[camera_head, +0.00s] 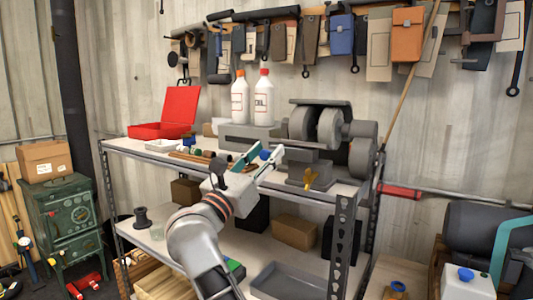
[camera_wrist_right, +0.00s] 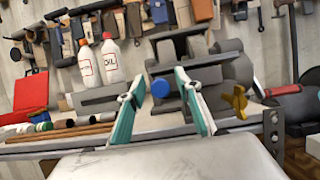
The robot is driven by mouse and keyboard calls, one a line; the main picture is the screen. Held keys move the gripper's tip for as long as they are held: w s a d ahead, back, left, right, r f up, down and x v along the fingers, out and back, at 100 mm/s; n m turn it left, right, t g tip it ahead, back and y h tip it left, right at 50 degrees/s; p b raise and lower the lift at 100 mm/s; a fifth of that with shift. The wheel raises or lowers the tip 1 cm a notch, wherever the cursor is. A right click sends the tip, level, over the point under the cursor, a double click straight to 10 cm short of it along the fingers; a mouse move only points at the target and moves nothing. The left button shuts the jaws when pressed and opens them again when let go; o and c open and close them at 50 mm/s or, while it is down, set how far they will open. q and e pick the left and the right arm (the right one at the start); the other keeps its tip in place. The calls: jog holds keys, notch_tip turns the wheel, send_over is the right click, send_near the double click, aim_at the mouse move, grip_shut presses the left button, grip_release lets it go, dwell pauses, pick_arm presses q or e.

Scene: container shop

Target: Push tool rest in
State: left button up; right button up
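The grey bench grinder (camera_head: 325,135) stands at the right end of the workbench top; it also shows in the right wrist view (camera_wrist_right: 228,68). A flat grey plate, seemingly the tool rest (camera_head: 306,144), sticks out at the grinder's front, and it also shows in the right wrist view (camera_wrist_right: 185,68). My right gripper (camera_head: 265,157) is open and empty, just in front and left of the grinder. In the right wrist view its fingers (camera_wrist_right: 160,82) stand apart, with a blue knob showing between them. Contact with the rest cannot be told. My left gripper is out of view.
A yellow knob (camera_head: 310,178) is at the grinder's base. Two white bottles (camera_head: 263,100) stand behind, and a red open case (camera_head: 172,115) is at the left. Wooden rods (camera_head: 190,156) lie near the bench's front edge. Tools hang on the wall above.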

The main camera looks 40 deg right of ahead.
aim_at(272, 150)
grip_shut()
jog(key=shift+w+d, duration=0.3)
jog(key=shift+d, duration=0.45)
jog(key=shift+w+d, duration=0.3)
jog(key=shift+d, duration=0.45)
jog(key=shift+r, duration=0.1)
grip_release()
jog(key=shift+d, duration=0.15)
